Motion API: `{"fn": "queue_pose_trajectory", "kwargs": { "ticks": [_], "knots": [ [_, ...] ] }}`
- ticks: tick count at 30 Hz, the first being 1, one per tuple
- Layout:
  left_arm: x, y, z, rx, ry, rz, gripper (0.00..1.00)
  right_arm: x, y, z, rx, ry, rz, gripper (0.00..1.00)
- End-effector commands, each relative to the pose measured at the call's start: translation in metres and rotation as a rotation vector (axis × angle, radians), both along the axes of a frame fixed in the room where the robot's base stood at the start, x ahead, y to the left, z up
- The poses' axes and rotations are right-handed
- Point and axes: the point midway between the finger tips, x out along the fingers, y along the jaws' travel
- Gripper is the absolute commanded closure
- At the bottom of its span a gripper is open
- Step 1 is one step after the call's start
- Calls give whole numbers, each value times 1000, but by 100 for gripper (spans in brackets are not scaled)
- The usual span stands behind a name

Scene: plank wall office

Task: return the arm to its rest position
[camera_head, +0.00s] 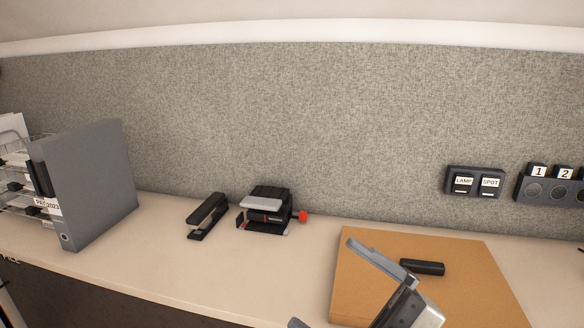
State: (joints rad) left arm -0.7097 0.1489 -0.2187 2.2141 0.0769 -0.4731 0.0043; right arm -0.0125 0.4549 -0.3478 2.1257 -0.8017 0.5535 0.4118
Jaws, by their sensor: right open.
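My right gripper (324,283) comes in at the bottom, right of the middle, over the left front part of a tan board (465,275). Its grey fingers are spread wide apart and nothing is between them. One fingertip is over the board's left part; the other is at the lower picture edge. The rest of the right arm is mostly cut off by the bottom edge. My left gripper is not in view.
A short black object (424,267) lies on the board, close to the gripper. A stapler (207,216), a hole punch (264,212) and a grey binder (95,185) stand leftward. Switches (475,182) and a numbered panel (552,188) are on the felt wall. The desk's front middle (200,270) is clear.

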Motion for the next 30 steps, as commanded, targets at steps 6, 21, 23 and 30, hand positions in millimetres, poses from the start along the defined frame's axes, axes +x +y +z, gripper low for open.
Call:
{"fn": "queue_pose_trajectory", "kwargs": {
  "ticks": [6, 21, 23, 30],
  "knots": [
    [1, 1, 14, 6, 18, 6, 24, 22, -73, -120, 344, 829, -517, 0],
    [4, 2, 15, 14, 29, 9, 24, -74, -83, -256, 342, 1550, -731, 0],
    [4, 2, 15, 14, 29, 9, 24, -74, -83, -256, 342, 1550, -731, 0],
    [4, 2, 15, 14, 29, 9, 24, -74, -83, -256, 342, 1550, -731, 0]
  ]
}}
